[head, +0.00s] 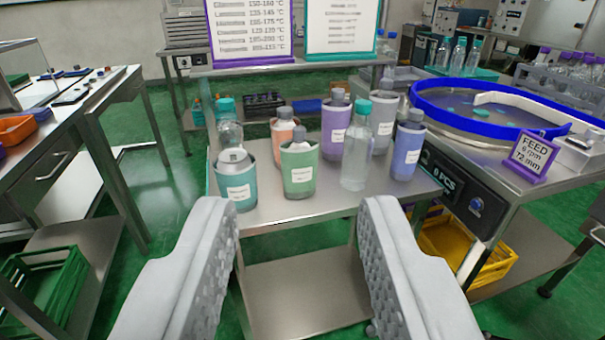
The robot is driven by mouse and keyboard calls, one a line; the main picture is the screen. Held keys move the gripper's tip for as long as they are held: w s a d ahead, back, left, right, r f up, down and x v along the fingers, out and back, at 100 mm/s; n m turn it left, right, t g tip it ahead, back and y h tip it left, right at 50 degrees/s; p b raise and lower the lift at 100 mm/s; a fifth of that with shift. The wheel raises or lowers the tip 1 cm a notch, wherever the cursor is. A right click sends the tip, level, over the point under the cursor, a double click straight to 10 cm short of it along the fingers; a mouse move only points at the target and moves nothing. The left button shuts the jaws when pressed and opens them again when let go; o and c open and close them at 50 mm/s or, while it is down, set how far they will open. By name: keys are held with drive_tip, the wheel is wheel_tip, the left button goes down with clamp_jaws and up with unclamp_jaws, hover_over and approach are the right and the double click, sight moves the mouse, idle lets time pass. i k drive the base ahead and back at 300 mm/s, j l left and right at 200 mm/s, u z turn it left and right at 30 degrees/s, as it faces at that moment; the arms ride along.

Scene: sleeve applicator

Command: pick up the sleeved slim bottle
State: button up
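My gripper (292,215) is open and empty, its two ribbed grey fingers spread wide short of a steel table. Several bottles stand on that table (290,207), most inside coloured cup-like holders with white labels. A slim clear bottle (357,150) with a teal cap stands upright at the front right of the group, with no coloured cup around it. Another clear bottle (229,131) with a teal cap stands at the left, its lower part hidden by the teal cup (236,183). I cannot tell which bottle carries a sleeve.
A green cup (299,172), orange cup (280,145), purple cup (335,130), grey cup (381,132) and blue cup (406,152) crowd around the clear bottles. Two sign boards (250,32) stand behind. A blue-rimmed round feeder (470,107) is at right, a steel bench (80,100) at left.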

sight(411, 131)
drive_tip(key=l+u, duration=0.5)
drive_tip(key=l, duration=1.85)
drive_tip(key=i, duration=0.5)
